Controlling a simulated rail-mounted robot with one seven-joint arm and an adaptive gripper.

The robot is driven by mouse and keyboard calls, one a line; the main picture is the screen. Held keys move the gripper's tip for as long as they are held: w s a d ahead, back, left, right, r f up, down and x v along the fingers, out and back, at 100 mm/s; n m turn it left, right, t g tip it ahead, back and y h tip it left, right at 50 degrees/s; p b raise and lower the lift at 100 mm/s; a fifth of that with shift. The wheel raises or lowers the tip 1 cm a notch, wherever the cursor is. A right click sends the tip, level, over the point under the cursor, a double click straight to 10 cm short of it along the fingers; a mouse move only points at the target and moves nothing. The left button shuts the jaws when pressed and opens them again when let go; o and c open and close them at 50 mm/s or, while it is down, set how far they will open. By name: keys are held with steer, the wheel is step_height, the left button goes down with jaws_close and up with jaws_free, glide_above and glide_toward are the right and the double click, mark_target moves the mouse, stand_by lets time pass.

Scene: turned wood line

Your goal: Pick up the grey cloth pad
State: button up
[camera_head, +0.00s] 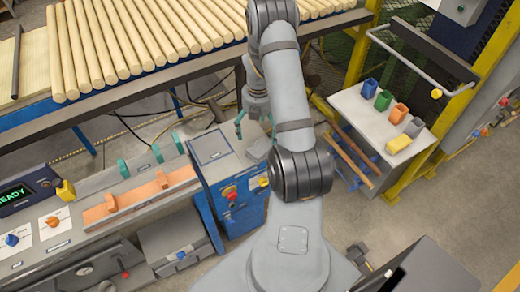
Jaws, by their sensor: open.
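A small grey, flat piece (259,148), which looks like the grey cloth pad, lies on the grey top at the right end of the console. My arm's lower link partly covers its right side. My gripper (254,124) hangs just behind it in the picture, with a teal finger showing at the left. The gripper is open and looks empty. The arm hides part of the gripper, and I cannot tell its height above the surface.
The console (95,190) runs left with teal and orange brackets and a yellow bottle (65,190). Wooden rods (130,40) lie on a rack behind. A white-topped cart (355,103) at right holds blue, green, orange and grey containers and a yellow block (398,144). Floor shows between.

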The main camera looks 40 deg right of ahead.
mark_target(257, 146)
step_height(257, 146, down, 2)
steer(key=shift+f, duration=0.2)
steer(key=shift+a+f+p, duration=0.15)
steer(key=shift+f+p, duration=0.5)
steer(key=shift+f, duration=0.1)
steer(key=shift+w+f+p, duration=0.2)
steer(key=shift+f+p, duration=0.45)
steer(key=shift+f, duration=1.45)
steer(key=shift+c, duration=1)
steer(key=c, duration=1.1)
steer(key=shift+c, duration=0.3)
